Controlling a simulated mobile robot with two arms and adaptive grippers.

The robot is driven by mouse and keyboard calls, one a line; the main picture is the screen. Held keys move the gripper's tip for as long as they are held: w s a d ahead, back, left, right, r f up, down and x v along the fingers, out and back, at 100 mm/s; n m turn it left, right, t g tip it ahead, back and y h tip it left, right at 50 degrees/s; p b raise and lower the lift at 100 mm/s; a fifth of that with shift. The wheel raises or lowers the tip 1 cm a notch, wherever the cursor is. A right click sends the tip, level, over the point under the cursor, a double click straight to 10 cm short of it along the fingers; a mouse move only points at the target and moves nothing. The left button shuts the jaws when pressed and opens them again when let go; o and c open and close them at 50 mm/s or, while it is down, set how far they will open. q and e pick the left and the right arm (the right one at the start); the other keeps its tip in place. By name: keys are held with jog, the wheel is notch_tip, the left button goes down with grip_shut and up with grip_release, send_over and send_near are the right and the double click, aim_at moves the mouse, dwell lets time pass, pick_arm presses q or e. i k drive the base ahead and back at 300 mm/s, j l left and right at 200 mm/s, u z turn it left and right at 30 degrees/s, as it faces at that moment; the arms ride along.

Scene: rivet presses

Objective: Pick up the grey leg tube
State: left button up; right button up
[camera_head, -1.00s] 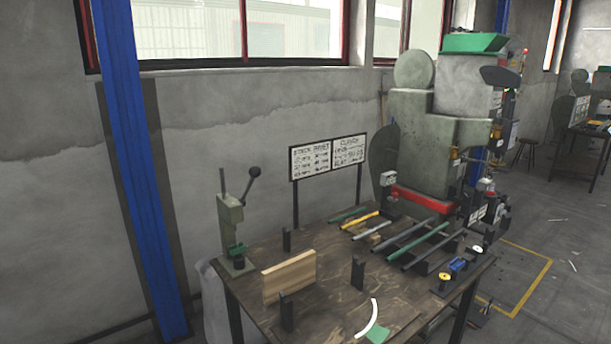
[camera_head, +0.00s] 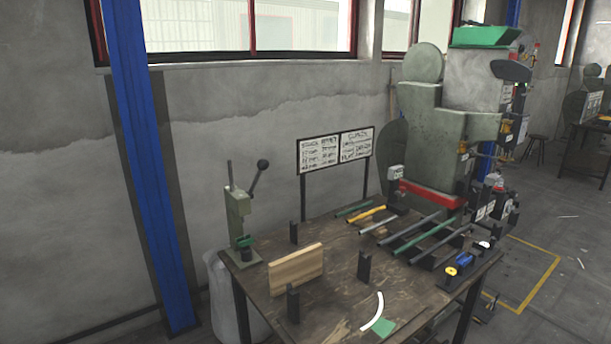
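Several tubes lie side by side on the brown workbench (camera_head: 335,310), toward its back right. A long grey tube (camera_head: 408,228) lies between a short grey tube (camera_head: 378,225) and a long green tube (camera_head: 424,238). A yellow tube (camera_head: 366,215) and a short green tube (camera_head: 353,208) lie farther left and back. A dark tube (camera_head: 453,245) lies on the right. I cannot tell which grey one is the leg tube. Neither of my grippers is in view.
A hand press (camera_head: 240,225) stands at the bench's left corner. A wooden block (camera_head: 296,268) and dark upright posts (camera_head: 364,267) stand on the bench. A large green-grey machine (camera_head: 435,140) rises behind it. A sign (camera_head: 335,149) stands at the back.

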aim_at(397, 235)
jog(key=i+l+z, duration=0.25)
jog(key=i+l, duration=0.95)
jog(key=i+u, duration=0.15)
jog(key=u, duration=1.85)
jog(key=k+l+u, duration=0.2)
jog(key=l+u, duration=0.25)
jog(key=k+l+u, duration=0.4)
jog(key=l, duration=0.15)
jog(key=k+l+u, duration=0.25)
jog(key=l+u, duration=0.2)
